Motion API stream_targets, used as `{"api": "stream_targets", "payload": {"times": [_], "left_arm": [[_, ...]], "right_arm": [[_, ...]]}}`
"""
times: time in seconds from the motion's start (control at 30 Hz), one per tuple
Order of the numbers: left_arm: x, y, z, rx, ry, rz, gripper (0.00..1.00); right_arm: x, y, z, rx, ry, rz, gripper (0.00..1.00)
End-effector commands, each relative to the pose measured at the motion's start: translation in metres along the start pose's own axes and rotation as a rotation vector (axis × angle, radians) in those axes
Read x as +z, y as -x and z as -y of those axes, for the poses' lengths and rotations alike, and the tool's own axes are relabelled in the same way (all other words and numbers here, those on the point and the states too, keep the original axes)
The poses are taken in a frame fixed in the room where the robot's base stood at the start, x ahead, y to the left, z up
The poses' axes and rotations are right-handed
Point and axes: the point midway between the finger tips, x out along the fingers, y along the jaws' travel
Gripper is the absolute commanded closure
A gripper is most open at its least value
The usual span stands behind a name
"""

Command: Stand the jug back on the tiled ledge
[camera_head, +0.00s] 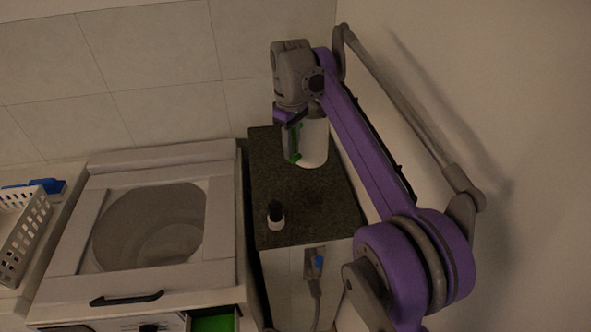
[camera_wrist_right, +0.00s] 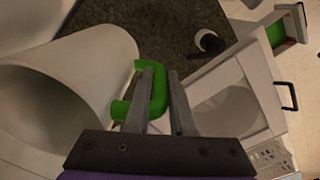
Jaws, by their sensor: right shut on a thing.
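The white jug (camera_head: 314,145) with a green handle (camera_head: 296,143) is over the far end of a dark speckled top (camera_head: 300,195). I cannot tell whether its base touches that top. My right gripper (camera_head: 291,132) is shut on the jug's handle. In the right wrist view, the two fingers (camera_wrist_right: 161,80) straddle the green handle (camera_wrist_right: 157,98), and the jug's white body (camera_wrist_right: 95,65) is on the left, its wide mouth toward the camera. A pale tiled surface (camera_head: 160,70) runs behind. I cannot tell which part is the ledge. My left gripper is not in view.
A small black-and-white bottle (camera_head: 276,216) stands on the dark top's near part. A pale unit with a round basin (camera_head: 150,225) is on the left, beside a white basket (camera_head: 22,235). An open green-lined drawer (camera_head: 213,322) is below. A plain wall is on the right.

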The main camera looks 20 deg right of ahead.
Motion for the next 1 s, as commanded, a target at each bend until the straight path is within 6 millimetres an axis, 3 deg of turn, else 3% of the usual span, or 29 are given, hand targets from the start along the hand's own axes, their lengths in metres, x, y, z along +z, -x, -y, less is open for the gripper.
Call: {"api": "stream_targets", "payload": {"times": [0.2, 0.6, 1.0], "left_arm": [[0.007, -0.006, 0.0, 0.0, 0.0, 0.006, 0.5], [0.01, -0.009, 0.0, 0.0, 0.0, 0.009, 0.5], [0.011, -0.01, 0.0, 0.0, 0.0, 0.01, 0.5]], "right_arm": [[0.001, -0.04, 0.001, 0.0, 0.0, 0.001, 1.0], [0.001, -0.083, 0.001, 0.0, 0.0, 0.0, 1.0], [0.001, -0.089, 0.0, 0.0, 0.0, 0.0, 1.0]]}}
